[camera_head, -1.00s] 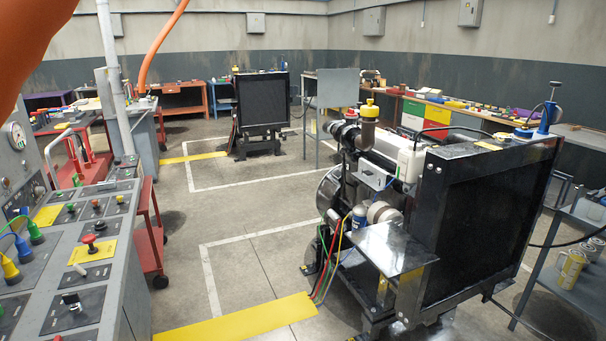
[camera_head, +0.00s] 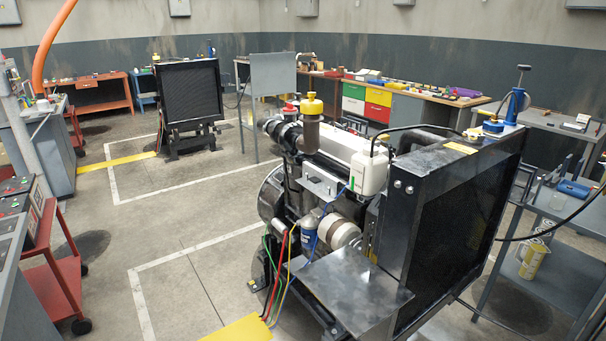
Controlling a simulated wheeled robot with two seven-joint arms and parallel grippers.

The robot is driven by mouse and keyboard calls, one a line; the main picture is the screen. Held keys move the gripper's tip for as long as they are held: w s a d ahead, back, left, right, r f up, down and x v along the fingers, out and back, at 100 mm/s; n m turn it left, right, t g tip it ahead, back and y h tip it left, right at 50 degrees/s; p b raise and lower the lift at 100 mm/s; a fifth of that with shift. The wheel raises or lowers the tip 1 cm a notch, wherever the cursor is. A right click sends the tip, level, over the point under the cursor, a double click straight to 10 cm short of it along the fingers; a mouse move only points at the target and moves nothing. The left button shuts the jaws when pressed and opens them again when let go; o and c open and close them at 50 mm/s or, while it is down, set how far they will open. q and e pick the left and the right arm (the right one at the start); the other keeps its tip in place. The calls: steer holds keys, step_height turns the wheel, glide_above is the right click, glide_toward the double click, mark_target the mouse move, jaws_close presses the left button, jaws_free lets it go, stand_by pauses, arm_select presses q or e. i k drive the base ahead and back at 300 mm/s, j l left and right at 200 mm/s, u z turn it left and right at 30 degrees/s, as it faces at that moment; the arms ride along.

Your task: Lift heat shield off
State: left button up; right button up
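The nearer diesel engine (camera_head: 290,200) stands right of centre in the head view, with a black radiator (camera_head: 455,225) at its right end. A flat grey metal plate (camera_head: 350,285) lies level at its near side, in front of the radiator. A long silver cover (camera_head: 340,150) runs along the engine's top, and a small bright metal bracket (camera_head: 320,182) sits on its side. I cannot tell for sure which of these is the heat shield. Neither of my grippers is in view.
A red cart (camera_head: 55,260) and control consoles stand at the left. A second engine (camera_head: 188,105) stands behind. A grey shelf cart (camera_head: 545,265) with cans is at the right. Floor left of the engine is clear, with a yellow floor plate (camera_head: 240,330) and hanging cables (camera_head: 275,265).

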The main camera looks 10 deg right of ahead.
mark_target(317, 181)
steer(key=i+u, duration=0.3)
steer(key=i, duration=0.35)
steer(key=i+u, duration=0.3)
steer(key=i, duration=0.35)
steer(key=i+j+z, duration=0.15)
steer(key=i+z, duration=0.25)
steer(key=i+j+z, duration=0.25)
steer(key=i+z, duration=0.15)
steer(key=i+j+z, duration=0.4)
steer(key=i+j, duration=0.05)
